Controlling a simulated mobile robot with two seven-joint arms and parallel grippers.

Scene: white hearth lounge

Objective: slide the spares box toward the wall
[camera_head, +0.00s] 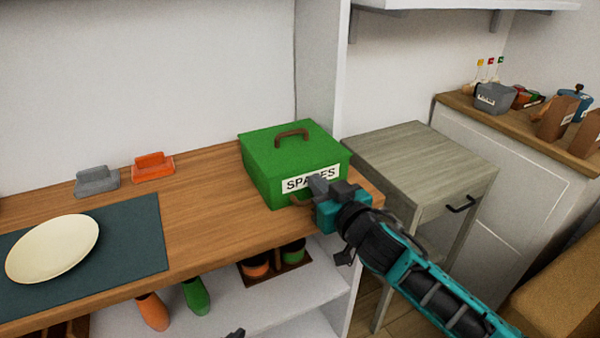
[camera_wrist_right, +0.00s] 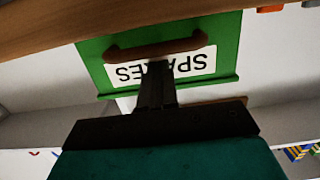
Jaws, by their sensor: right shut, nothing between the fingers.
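The spares box (camera_head: 290,160) is green with a brown handle on its lid and a white SPARES label on its front. It sits on the right end of the wooden counter (camera_head: 200,215), with the white wall behind it. My right gripper (camera_head: 315,185) is shut and empty, its fingertips in front of the label; I cannot tell whether they touch it. In the right wrist view the box (camera_wrist_right: 225,65) appears upside down, with a brown front handle, and the shut fingers (camera_wrist_right: 157,75) overlap the label. My left gripper is not seen clearly.
A cream plate (camera_head: 52,248) lies on a dark mat (camera_head: 140,235) at the left. A grey side table (camera_head: 425,150) stands right of the counter.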

